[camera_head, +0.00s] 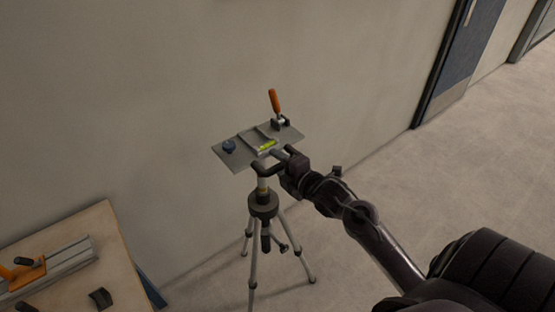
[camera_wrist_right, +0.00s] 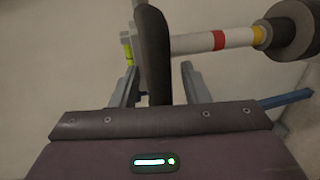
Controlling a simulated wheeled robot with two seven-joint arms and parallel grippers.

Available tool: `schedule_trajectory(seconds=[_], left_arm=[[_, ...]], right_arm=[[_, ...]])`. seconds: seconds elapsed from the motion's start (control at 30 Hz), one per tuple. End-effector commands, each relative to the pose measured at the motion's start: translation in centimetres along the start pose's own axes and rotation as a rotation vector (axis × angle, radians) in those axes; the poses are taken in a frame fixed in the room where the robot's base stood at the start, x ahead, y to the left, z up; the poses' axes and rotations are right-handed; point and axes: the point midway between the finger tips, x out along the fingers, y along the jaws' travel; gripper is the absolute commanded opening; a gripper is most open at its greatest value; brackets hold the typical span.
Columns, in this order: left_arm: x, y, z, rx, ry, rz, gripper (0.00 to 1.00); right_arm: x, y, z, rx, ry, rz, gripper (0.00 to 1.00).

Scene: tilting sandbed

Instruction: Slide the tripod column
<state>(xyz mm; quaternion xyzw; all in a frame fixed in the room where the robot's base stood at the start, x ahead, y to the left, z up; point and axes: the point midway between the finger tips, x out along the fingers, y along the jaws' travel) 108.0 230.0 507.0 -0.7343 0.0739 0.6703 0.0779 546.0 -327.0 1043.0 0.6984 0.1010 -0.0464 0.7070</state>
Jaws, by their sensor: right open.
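The tripod (camera_head: 263,204) stands upright on the floor near the wall, its legs spread. Its column (camera_wrist_right: 222,41) is pale with red and yellow bands, running from the dark collar (camera_wrist_right: 291,30) to a dark crossbar (camera_wrist_right: 153,55). My right gripper (camera_head: 277,162) is open at the crossbar, just under the plate. In the wrist view its fingers (camera_wrist_right: 160,85) stand on either side of the bar. My left gripper is out of view.
A wooden bench (camera_head: 124,266) with a metal rail (camera_head: 65,262), orange tools and a small dark part (camera_head: 101,298) stands at the lower left. The wall is close behind the tripod. A blue door (camera_head: 470,50) is at the upper right; the floor before it is clear.

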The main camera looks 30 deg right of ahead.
Motion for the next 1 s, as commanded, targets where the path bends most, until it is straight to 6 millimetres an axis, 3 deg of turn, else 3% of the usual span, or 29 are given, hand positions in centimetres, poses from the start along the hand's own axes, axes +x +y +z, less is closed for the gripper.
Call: schedule_trajectory(seconds=[0.37, 0.67, 0.87, 1.0], left_arm=[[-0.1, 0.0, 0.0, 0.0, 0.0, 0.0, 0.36], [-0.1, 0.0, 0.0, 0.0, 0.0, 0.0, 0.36], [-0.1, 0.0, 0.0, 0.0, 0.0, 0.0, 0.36], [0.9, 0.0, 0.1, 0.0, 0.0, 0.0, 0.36]], right_arm=[[0.6, 0.0, -0.1, 0.0, 0.001, 0.0, 0.4], [0.6, -0.1, 0.0, 0.001, 0.0, 0.0, 0.01], [0.6, -0.1, 0.0, 0.001, 0.0, -0.001, 0.0], [0.9, -1.4, -0.1, 0.001, 0.001, -0.003, 0.0]])
